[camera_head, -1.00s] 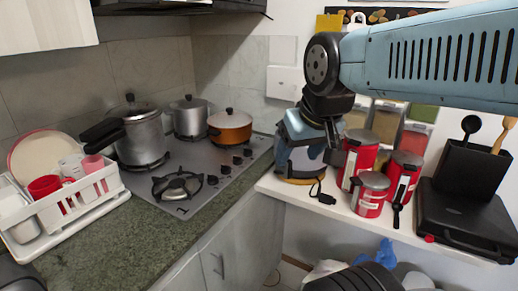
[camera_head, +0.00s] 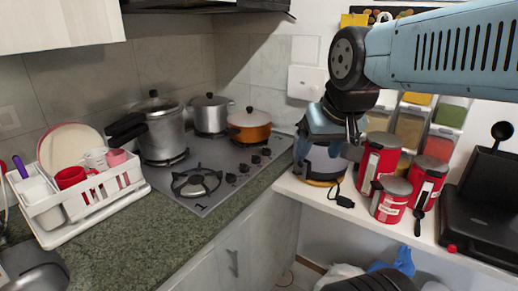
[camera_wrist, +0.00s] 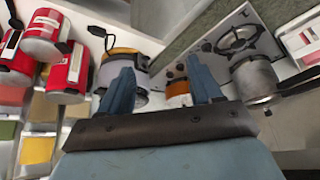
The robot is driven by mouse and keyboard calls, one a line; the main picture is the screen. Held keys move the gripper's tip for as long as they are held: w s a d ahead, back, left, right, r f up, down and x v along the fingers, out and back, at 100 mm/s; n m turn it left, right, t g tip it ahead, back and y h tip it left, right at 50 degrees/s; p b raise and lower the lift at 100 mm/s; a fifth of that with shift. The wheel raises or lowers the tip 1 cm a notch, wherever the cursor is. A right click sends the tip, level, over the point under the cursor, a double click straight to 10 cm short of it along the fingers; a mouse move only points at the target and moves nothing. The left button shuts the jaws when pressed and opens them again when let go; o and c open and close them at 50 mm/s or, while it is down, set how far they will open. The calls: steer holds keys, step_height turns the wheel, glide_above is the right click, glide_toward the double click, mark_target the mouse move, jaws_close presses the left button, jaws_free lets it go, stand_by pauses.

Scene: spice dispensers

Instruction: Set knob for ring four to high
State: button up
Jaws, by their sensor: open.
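The grey hob (camera_head: 212,205) is set in the counter, with a row of dark knobs (camera_head: 244,168) along its right side. The frames do not show which knob is for ring four, and knob settings are too small to read. The hob (camera_wrist: 215,27) also shows in the wrist view, beyond the fingers. My gripper (camera_wrist: 163,88) is open and empty, with two blue fingers apart. In the head view it hangs over the white shelf, right of the knobs and not touching them; its fingers are hard to make out there.
A silver pressure cooker (camera_head: 160,132), a silver pot (camera_head: 210,114) and an orange pot (camera_head: 249,126) stand on the hob. A blue-grey appliance (camera_head: 320,160) and red canisters (camera_head: 390,206) crowd the shelf below my arm. A white dish rack (camera_head: 85,205) stands left. The front counter is clear.

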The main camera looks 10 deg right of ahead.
steer(key=w+r+m, duration=0.2)
steer(key=w+m, duration=0.5)
steer(key=w, duration=0.4)
steer(key=m+g+y, duration=0.2)
steer(key=m+y, duration=0.1)
steer(key=m, duration=1.7)
glide_above(268, 149)
steer(key=s+d, duration=0.3)
step_height(268, 149, down, 13)
steer(key=x, duration=1.3)
steer(key=shift+s+d+f, duration=0.1)
steer(key=shift+s+d, duration=0.05)
steer(key=shift+s, duration=0.15)
steer(key=shift+c, duration=0.5)
steer(key=c, duration=0.9)
